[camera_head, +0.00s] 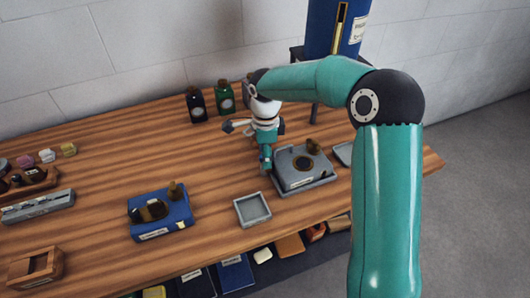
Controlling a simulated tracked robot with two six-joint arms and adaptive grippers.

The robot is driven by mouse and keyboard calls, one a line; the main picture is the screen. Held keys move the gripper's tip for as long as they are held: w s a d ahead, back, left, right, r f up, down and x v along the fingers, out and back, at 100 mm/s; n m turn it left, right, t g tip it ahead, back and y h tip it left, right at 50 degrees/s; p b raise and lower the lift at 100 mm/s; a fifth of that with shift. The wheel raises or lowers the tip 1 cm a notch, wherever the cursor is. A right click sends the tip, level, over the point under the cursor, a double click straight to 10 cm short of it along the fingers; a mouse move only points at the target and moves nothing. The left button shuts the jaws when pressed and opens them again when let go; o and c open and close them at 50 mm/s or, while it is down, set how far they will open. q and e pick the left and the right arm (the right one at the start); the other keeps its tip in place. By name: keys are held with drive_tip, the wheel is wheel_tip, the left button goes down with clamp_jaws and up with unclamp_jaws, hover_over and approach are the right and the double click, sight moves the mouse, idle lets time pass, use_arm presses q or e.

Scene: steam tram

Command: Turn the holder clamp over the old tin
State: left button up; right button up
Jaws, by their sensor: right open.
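A grey holder (296,182) with a pale label on its front sits on the wooden table near the right end. A round ring with a brown centre (304,165) and a small brown knob (314,145) are on its top. A similar blue holder (172,218) with a dark round part and a brown knob stands to the left. I cannot tell which part is the clamp or the old tin. My right gripper (266,166) is open and points down just left of the grey holder, apart from the knob. My left gripper is not in view.
A small grey tray (253,209) sits empty in front of the grey holder. Dark (196,107) and green (225,100) bottles stand at the back. A wooden box (36,267) is at front left. A blue tank (336,27) rises behind. The table's middle is clear.

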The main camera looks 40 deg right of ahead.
clamp_jaws()
